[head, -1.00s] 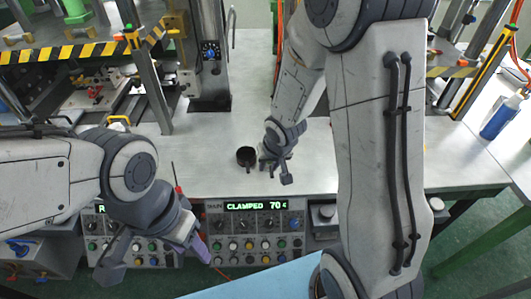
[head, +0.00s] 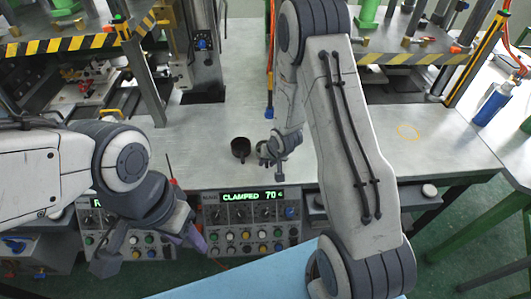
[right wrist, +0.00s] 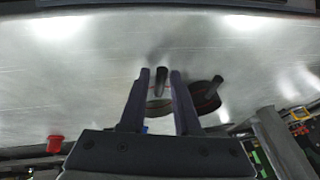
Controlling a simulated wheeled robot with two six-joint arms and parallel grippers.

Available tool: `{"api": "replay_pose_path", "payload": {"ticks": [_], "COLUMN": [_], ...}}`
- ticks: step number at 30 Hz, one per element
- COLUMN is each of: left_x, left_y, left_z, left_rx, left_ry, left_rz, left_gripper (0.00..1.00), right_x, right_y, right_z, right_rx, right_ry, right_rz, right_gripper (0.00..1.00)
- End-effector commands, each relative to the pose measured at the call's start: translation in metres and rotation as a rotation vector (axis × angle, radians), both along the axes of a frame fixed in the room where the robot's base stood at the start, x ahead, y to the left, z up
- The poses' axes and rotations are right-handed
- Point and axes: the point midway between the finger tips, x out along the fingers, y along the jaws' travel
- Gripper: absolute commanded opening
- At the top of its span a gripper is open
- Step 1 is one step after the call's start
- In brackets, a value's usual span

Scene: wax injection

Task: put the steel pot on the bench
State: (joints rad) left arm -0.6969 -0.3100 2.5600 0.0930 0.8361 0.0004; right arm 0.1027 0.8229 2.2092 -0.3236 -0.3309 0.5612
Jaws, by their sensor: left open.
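The steel pot (right wrist: 158,106) shows in the right wrist view between and beyond my right gripper's fingers, its dark handle (right wrist: 161,80) standing in the gap. My right gripper (right wrist: 160,76) is open, with space on both sides of the handle. In the head view my right gripper (head: 273,163) is low over the bench (head: 350,150) and partly hides the steel pot (head: 262,149). A dark pot (head: 241,146) stands just left of it; it also shows in the right wrist view (right wrist: 203,95). My left gripper (head: 148,250) is open and empty near the control panel.
The control panel (head: 250,215) on the bench front reads CLAMPED 70. An orange hose with a blue end (head: 270,110) hangs behind the pots. A blue bottle (head: 492,105) stands at far right.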

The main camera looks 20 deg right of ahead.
Motion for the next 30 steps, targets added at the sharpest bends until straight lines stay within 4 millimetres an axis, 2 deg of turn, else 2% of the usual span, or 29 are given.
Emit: {"api": "replay_pose_path", "payload": {"ticks": [3, 11, 13, 14, 30], "left_x": [0.0, 0.0, 0.0, 0.0, 0.0], "left_y": [0.0, 0.0, 0.0, 0.0, 0.0], "left_z": [0.0018, 0.0015, 0.0015, 0.0015, 0.0015], "left_rx": [0.0, 0.0, 0.0, 0.0, 0.0], "left_ry": [0.0, 0.0, 0.0, 0.0, 0.0], "left_rz": [0.0, 0.0, 0.0, 0.0, 0.0], "left_gripper": [0.5, 0.5, 0.5, 0.5, 0.5], "right_x": [0.0039, 0.0053, 0.0052, 0.0052, 0.0051], "right_y": [0.0009, 0.0009, 0.001, 0.001, 0.001], "right_z": [-0.0092, -0.0108, -0.0109, -0.0108, -0.0106], "right_rx": [0.0, -0.001, -0.001, -0.001, -0.001], "right_ry": [0.001, -0.001, -0.001, -0.001, -0.001], "right_rz": [0.001, 0.001, 0.001, 0.001, 0.001], "right_gripper": [0.31, 0.31, 0.08, 0.0, 0.0]}}
